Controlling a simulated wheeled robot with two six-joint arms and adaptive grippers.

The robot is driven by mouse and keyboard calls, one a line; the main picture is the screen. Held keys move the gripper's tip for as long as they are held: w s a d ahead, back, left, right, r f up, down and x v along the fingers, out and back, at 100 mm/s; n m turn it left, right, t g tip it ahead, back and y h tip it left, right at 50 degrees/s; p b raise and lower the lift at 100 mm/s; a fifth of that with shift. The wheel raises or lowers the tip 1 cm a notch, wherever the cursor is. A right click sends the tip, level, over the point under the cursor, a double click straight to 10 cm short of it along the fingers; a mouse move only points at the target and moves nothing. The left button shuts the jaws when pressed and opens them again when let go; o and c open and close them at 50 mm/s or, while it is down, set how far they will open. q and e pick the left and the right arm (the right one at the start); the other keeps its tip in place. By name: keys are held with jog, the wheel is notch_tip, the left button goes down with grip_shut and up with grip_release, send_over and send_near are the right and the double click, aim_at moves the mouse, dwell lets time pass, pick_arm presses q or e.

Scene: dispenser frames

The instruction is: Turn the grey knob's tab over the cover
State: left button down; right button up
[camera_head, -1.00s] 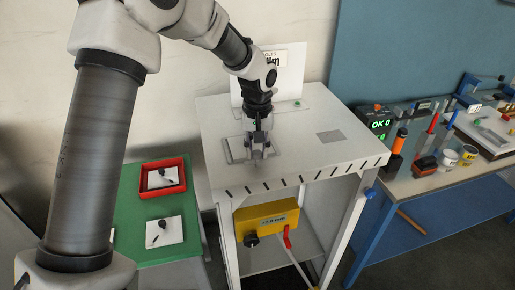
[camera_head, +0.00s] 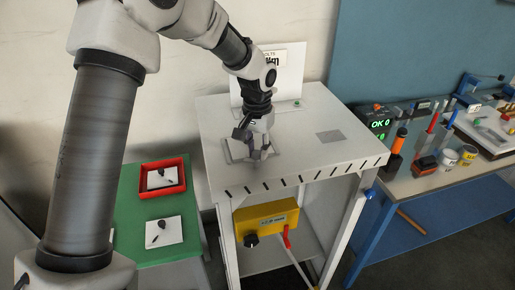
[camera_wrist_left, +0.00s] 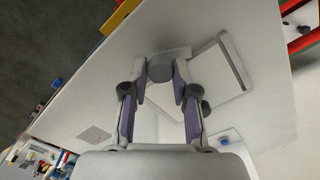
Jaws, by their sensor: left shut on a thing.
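The grey knob (camera_wrist_left: 160,69) shows in the left wrist view as a dark round end between the fingertips of my left gripper (camera_wrist_left: 160,82). The gripper is shut on it. A pale flat piece (camera_wrist_left: 182,53) sticks out beside the knob; I cannot tell whether it is the tab or part of the cover. A light frame (camera_wrist_left: 234,62) with a raised rim lies on the white table top to the right of it. In the head view my left gripper (camera_head: 253,152) is low over the table's left part and hides the knob. My right gripper is not in view.
The white table (camera_head: 300,155) is mostly clear, with a grey patch (camera_head: 330,136) to the right. A white sign board (camera_head: 290,68) stands behind. A green table (camera_head: 155,205) with a red tray (camera_head: 182,163) is left; a crowded workbench (camera_head: 440,185) is right.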

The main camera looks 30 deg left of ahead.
aim_at(255, 152)
pick_arm(q)
jog(key=m, duration=1.2)
jog(key=shift+r+m, duration=0.2)
jog(key=shift+m, duration=0.1)
dwell(0.3)
jog(key=c, duration=0.9)
grip_release()
jog(key=shift+s+a, duration=0.2)
jog(key=shift+r, duration=0.15)
notch_tip(255, 152, up, 12)
